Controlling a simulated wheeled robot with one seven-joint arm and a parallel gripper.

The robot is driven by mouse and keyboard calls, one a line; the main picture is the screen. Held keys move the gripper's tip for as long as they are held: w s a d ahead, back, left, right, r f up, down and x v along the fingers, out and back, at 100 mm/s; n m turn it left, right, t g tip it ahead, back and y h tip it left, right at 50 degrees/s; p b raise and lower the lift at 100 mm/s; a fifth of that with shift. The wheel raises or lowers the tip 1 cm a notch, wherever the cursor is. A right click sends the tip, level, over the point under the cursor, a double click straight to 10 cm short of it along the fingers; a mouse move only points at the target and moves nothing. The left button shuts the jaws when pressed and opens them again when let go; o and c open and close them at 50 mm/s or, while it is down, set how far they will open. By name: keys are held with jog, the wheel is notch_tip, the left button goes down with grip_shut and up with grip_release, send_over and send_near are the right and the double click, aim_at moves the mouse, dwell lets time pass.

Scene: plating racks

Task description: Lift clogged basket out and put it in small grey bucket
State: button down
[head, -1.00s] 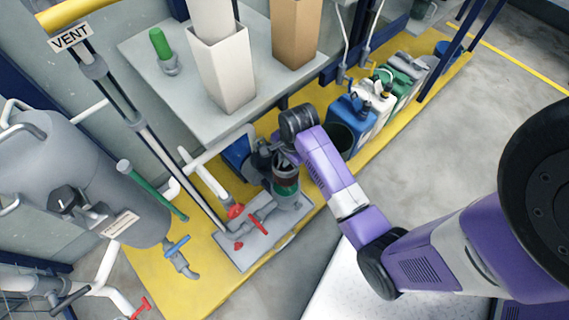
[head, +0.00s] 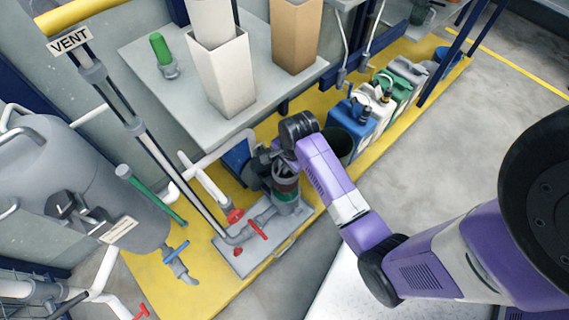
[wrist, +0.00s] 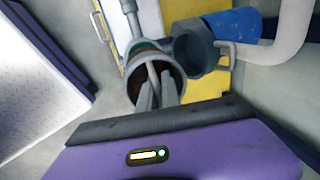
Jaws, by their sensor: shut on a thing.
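The strainer housing (head: 286,203) stands upright on a grey plate, with a green and brown band around it. My gripper (wrist: 155,92) reaches down into its round opening. Its fingers are shut on the clogged basket, whose brownish inner wall (wrist: 147,60) shows around them in the wrist view. The fingers hide most of the basket, and I cannot tell how far it is raised.
A grey round part (wrist: 194,54) sits beside the opening. Red-handled valves (head: 236,215) and pipes lie close on the left. A grey table (head: 190,92) overhangs behind. Blue, white and green canisters (head: 361,118) line the strip beyond the bucket. Open concrete floor lies right.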

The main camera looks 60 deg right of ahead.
jog(key=shift+f+b, duration=0.7)
jog(key=shift+f, duration=1.35)
jog(key=shift+s, duration=0.1)
